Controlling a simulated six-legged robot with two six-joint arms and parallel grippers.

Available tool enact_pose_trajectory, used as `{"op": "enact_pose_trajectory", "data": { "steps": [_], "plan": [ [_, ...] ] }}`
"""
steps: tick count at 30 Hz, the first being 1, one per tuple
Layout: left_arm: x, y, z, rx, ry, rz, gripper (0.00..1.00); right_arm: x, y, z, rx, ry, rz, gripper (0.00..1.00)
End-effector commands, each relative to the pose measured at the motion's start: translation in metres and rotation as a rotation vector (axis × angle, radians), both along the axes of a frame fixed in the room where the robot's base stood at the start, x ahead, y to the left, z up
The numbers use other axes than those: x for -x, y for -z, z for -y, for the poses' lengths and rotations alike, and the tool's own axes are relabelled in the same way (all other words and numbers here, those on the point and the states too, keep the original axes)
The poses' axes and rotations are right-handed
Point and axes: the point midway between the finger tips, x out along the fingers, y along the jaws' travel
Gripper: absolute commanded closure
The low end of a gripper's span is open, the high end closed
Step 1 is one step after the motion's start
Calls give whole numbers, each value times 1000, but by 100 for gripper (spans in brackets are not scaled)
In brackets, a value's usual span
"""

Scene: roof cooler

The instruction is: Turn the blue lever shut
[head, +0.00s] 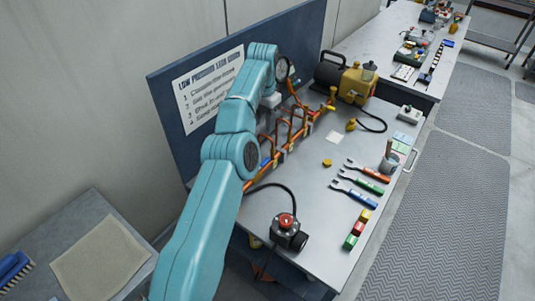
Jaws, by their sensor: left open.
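My left arm reaches in from the bottom and bends over the copper pipe run (297,135) on the grey workbench. My left gripper (268,122) points down at the back of the bench, by the pipes, partly hidden by my own arm. It is open, and I see nothing between its fingers. A small blue part (265,162), which looks like the blue lever, shows at the near end of the pipe run, close beside my forearm. It is too small to tell its angle. The gripper appears apart from it. My right gripper is out of view.
A blue back panel with a printed sign (208,85) stands behind the pipes. The bench's middle is fairly clear.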

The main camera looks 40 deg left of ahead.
Motion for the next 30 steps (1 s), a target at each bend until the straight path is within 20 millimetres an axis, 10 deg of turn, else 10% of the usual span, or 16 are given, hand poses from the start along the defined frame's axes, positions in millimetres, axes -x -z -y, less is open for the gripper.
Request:
{"op": "enact_pose_trajectory", "data": {
  "steps": [21, 30],
  "plan": [
    [4, 139, 2, 0, -2, 2, 55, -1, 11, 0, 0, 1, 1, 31],
    [1, 158, 2, -1, -1, 5, 55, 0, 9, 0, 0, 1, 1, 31]
  ]
}}
